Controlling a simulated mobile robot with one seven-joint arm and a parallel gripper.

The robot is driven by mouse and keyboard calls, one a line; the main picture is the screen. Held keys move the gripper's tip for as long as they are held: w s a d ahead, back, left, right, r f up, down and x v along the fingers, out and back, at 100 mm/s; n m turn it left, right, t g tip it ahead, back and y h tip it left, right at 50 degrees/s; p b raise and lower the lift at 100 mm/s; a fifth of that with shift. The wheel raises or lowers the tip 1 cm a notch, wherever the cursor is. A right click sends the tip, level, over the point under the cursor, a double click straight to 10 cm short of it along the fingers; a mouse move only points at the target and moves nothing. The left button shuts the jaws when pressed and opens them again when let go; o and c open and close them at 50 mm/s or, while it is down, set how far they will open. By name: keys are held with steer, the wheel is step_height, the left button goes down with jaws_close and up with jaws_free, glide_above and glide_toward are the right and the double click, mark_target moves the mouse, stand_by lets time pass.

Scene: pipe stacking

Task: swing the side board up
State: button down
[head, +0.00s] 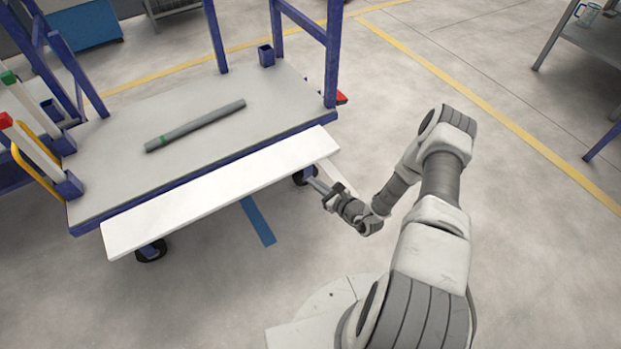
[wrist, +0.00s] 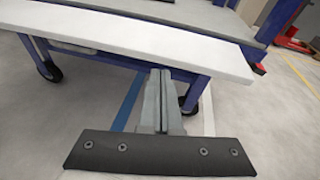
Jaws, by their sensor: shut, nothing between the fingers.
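The side board (head: 215,188) is a long white plank along the near edge of the blue-framed cart. It sticks outward from the cart's edge, roughly flat, beside the grey deck (head: 205,105). In the wrist view the side board (wrist: 130,40) crosses the upper part of the picture. My gripper (head: 317,186) is at the right end of the board, on its near side and low. In the wrist view the fingers of my gripper (wrist: 161,75) are together and empty, pointing toward the board's near edge. I cannot tell whether they touch it.
A grey pipe (head: 195,126) with a green band lies on the deck. Blue posts (head: 333,55) rise from the cart's corners. Black wheels (head: 151,251) stand below the board. A grey table (head: 595,35) is at the upper right. The floor to the right is clear.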

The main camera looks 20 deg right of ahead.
step_height(320, 180, down, 6)
steer(key=s+d+m+h, duration=0.2)
steer(key=b+x, duration=0.5)
steer(key=x, duration=0.5)
steer(key=shift+a+r, duration=0.1)
steer(key=shift+r, duration=2.05)
steer(key=shift+r, duration=0.2)
steer(key=shift+r+p, duration=0.25)
steer(key=shift+p, duration=0.2)
